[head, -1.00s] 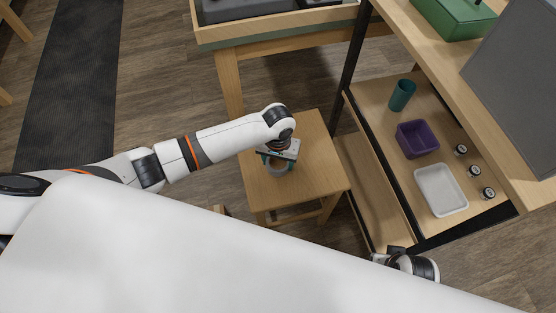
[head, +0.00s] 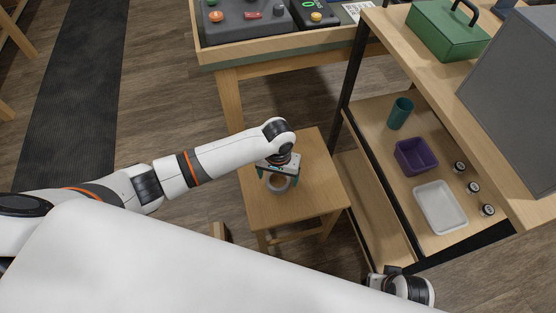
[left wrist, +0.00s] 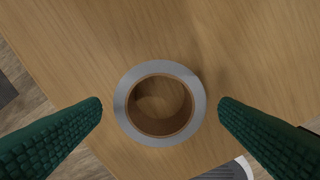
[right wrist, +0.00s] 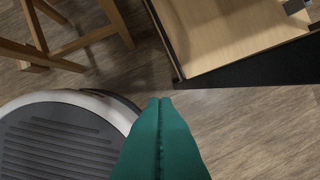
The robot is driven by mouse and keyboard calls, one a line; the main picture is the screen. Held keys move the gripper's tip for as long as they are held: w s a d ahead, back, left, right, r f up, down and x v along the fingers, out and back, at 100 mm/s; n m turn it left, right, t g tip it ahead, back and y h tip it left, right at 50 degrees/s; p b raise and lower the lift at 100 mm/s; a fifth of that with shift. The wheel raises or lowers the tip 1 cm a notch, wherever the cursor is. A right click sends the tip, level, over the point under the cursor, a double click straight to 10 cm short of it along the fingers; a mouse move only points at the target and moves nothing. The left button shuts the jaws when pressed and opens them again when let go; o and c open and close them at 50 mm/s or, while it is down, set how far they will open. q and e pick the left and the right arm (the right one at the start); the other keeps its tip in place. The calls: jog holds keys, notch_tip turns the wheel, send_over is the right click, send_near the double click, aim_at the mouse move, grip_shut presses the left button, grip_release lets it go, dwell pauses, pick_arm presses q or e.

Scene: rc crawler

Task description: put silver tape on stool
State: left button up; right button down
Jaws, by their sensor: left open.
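The silver tape (head: 278,184) is a grey ring with a brown core. It lies flat on the seat of the wooden stool (head: 313,180), near the seat's front-left edge. In the left wrist view the tape (left wrist: 122,103) sits on the stool's wood (left wrist: 120,40), between two green fingers. My left gripper (left wrist: 160,108) is open, with a finger on each side of the tape and a gap to both. In the head view my left gripper (head: 280,178) is above the tape. My right gripper (right wrist: 160,100) is shut and empty, low over the floor.
A shelf unit (head: 375,150) stands right of the stool, holding a teal cup (head: 400,113), a purple bin (head: 416,156) and a white tray (head: 440,207). A green toolbox (head: 447,33) is on its top. A worktable (head: 290,45) stands behind the stool.

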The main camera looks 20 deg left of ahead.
pick_arm(q)
notch_tip(320, 180, up, 10)
jog(key=p, duration=0.2)
jog(key=shift+p, duration=0.35)
pick_arm(e)
jog(key=s+f, duration=0.3)
jog(key=f, duration=0.6)
jog(key=shift+s+d+f+g, duration=0.2)
jog(key=shift+s+f+g, duration=0.1)
jog(key=shift+s+f, duration=0.05)
